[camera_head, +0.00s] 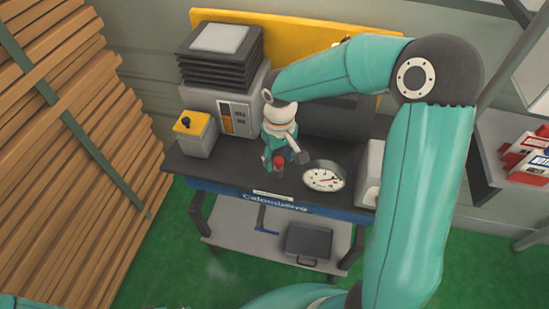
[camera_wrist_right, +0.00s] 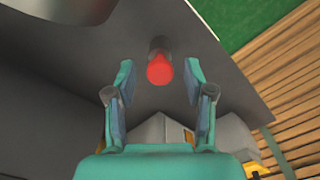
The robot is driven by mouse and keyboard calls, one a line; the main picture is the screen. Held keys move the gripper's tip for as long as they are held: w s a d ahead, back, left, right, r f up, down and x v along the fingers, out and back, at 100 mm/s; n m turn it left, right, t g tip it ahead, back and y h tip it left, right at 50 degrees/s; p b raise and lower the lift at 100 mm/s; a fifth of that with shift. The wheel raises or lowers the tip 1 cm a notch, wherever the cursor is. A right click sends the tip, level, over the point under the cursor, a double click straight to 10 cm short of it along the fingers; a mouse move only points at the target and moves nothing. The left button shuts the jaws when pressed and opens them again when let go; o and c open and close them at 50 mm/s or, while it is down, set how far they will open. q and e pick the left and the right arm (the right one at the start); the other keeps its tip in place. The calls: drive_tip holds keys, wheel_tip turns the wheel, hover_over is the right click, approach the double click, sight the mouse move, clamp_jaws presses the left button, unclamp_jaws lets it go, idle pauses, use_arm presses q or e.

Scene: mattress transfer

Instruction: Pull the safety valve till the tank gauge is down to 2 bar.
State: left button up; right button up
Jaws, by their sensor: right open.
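The safety valve has a red tip (camera_head: 278,162), standing near the front edge of the bench; it also shows in the right wrist view as a red knob (camera_wrist_right: 160,70) on a dark stem. My right gripper (camera_head: 286,157) is above the valve, its fingers pointing down. In the wrist view the right gripper (camera_wrist_right: 158,82) is open, with one finger on each side of the red knob and a gap to both. The round white gauge (camera_head: 323,178) is right of the valve; its numbers are too small to read. My left gripper is not in view.
A grey machine (camera_head: 218,105) and a yellow-topped box (camera_head: 197,132) stand left on the dark bench (camera_head: 190,168). A lower shelf (camera_head: 268,248) holds a dark case (camera_head: 307,243). Wooden slats (camera_head: 70,150) lean at left. Boxes (camera_head: 528,150) sit on a right shelf.

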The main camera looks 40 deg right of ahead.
drive_tip(key=shift+c, duration=0.3)
clamp_jaws()
drive_tip(key=shift+r, duration=0.85)
drive_tip(key=shift+o, duration=0.3)
unclamp_jaws()
drive_tip(key=shift+f, duration=0.1)
